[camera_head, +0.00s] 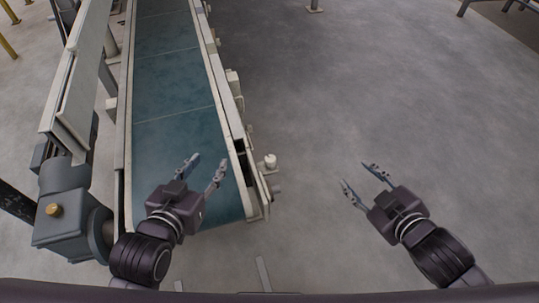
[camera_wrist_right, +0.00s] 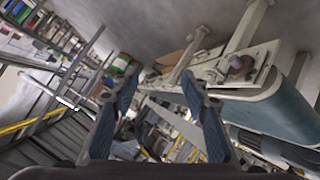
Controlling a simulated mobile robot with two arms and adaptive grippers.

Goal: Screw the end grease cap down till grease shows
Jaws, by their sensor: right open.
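A small pale round cap (camera_head: 270,160) stands up on the right side of the conveyor's near end; I take it for the end grease cap. In the right wrist view a bearing block with a dull round cap (camera_wrist_right: 240,66) shows at the conveyor's end, upper right; I cannot tell whether it is the same cap. My left gripper (camera_head: 206,163) is open and empty above the belt, left of the cap. My right gripper (camera_head: 356,174) is open and empty over bare floor, right of the cap and apart from it. Its fingers also show in the wrist view (camera_wrist_right: 160,85). No grease is visible.
The conveyor's teal belt (camera_head: 175,85) runs away from me between pale side rails. A grey gearbox (camera_head: 72,212) with a brass plug (camera_head: 53,209) stands at the left. The floor (camera_head: 370,80) to the right of the conveyor is clear.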

